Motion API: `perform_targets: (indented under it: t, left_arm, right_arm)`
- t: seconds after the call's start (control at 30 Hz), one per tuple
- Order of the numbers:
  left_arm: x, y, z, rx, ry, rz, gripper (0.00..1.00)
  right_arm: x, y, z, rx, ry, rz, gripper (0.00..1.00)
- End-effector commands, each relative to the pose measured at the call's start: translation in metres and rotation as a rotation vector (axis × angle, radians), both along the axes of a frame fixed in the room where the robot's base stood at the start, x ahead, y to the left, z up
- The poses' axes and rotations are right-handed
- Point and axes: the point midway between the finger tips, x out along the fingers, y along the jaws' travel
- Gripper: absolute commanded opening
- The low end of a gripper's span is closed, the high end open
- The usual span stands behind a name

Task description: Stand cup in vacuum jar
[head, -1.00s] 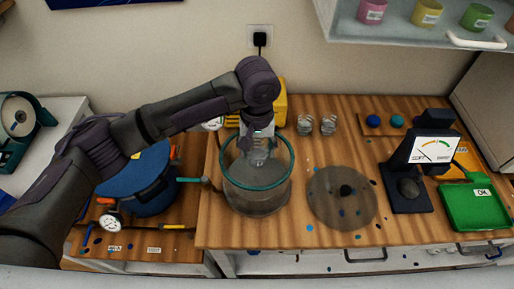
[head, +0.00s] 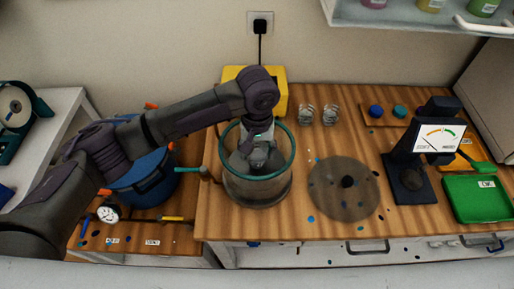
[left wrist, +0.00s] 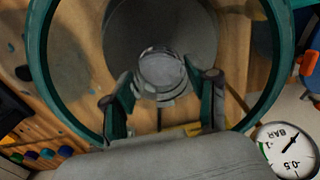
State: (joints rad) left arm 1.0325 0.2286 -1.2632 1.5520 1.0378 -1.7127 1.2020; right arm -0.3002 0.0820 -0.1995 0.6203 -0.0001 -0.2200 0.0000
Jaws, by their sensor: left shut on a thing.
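The vacuum jar (head: 240,190) is a clear, smoky cylinder with a teal rim, standing on the wooden worktop. Its rim (left wrist: 37,45) rings most of the left wrist view. My left gripper (head: 258,163) reaches down through the rim into the jar. In the left wrist view the gripper (left wrist: 165,95) has its fingers on either side of a small clear cup (left wrist: 161,68), shut on it. The cup looks upright inside the jar. Whether its base touches the jar floor, I cannot tell. My right gripper is not in view.
A round smoky lid (head: 325,200) with a black knob lies right of the jar. Two clear cups (head: 306,115) stand behind. A gauge stand (head: 407,180) and green tray (head: 478,200) are at right. A blue pot (head: 145,185) and pressure gauge (left wrist: 288,148) are on the other side.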

Motion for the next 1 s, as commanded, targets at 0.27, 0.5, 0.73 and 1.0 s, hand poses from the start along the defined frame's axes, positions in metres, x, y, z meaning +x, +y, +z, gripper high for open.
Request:
perform_targets:
  t: [0.27, 0.5, 0.73, 1.0]
  left_arm:
    - [-0.0002, -0.0002, -0.0044, 0.0, 0.001, 0.0, 0.23]
    - [-0.0001, -0.0002, -0.009, 0.0, 0.0, -0.001, 0.23]
    - [0.0001, -0.0002, -0.0097, 0.0, 0.0, -0.001, 0.87]
    - [0.0, -0.0001, -0.0099, 0.0, 0.0, 0.0, 0.88]
  right_arm:
    - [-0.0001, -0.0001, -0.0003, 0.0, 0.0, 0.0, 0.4]
    - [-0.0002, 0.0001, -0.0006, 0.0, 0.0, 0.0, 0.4]
    - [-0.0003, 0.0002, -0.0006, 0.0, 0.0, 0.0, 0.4]
    - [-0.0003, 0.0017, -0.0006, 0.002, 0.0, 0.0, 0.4]
